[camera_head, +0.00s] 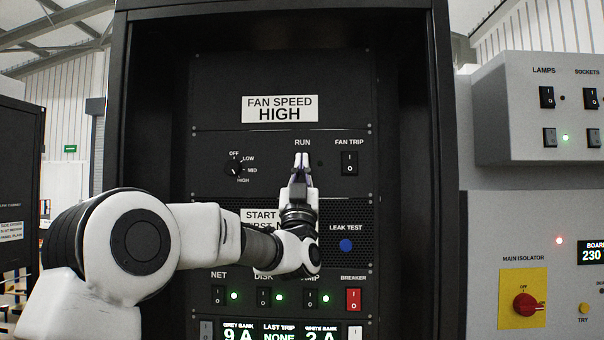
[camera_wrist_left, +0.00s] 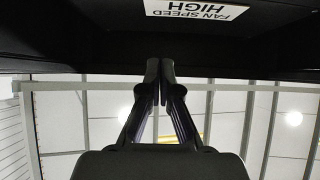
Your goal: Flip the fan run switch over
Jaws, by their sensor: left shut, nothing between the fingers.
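The fan panel is black, with a white "FAN SPEED HIGH" label (camera_head: 280,109) on top, which also shows upside down in the left wrist view (camera_wrist_left: 198,8). The "RUN" label (camera_head: 302,142) shows just above my left gripper (camera_head: 301,160). The run switch under that label is hidden behind the gripper, so its position cannot be seen. My left gripper is shut and empty, its fingertips pointing up in front of the switch's place. In the left wrist view its fingers (camera_wrist_left: 159,80) are together. I cannot tell whether they touch the panel. My right gripper is not in view.
Beside it are the fan speed knob (camera_head: 234,167) and the fan trip switch (camera_head: 350,163). Below are a blue leak test button (camera_head: 346,245), a red breaker switch (camera_head: 353,299) and several black switches. At right, a grey wall panel holds the red main isolator (camera_head: 525,304).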

